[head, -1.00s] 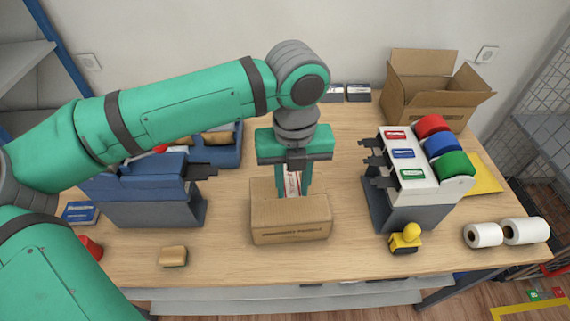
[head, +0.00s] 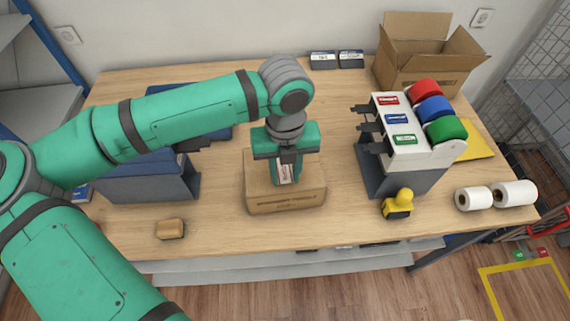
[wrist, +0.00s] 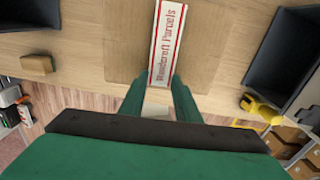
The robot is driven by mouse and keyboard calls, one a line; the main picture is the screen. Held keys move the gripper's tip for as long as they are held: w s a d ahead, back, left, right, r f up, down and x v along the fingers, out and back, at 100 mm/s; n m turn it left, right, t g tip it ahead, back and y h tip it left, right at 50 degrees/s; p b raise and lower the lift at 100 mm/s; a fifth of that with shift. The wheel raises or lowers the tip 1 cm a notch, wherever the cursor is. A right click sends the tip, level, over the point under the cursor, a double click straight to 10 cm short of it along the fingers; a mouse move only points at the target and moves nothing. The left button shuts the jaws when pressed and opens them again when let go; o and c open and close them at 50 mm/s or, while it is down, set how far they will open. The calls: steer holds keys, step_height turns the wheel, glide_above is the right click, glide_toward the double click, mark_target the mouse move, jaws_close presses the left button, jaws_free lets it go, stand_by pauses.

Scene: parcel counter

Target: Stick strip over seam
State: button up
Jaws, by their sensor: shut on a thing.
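A closed brown cardboard parcel (head: 288,206) lies on the middle of the wooden counter. A white strip with red edges and red lettering (wrist: 166,42) is between my fingers; in the head view a short piece of the strip (head: 284,174) shows there. My gripper (head: 285,180) points down over the parcel's top and is shut on the strip. In the wrist view my fingertips (wrist: 160,84) hold the strip's near end, and its length runs away over the parcel's top. I cannot tell whether the strip touches the cardboard. The seam is not clearly visible.
A tape dispenser (head: 404,160) with red, blue and green rolls stands to the right, a yellow stamp (head: 398,204) before it. White rolls (head: 496,195) lie at the right edge. An open box (head: 424,75) stands behind. A tan block (head: 170,229) lies front left.

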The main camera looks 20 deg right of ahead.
steer(key=shift+f, duration=0.4)
steer(key=o, duration=0.7)
steer(key=shift+o, duration=0.2)
steer(key=shift+r, duration=2.75)
step_height(320, 180, up, 8)
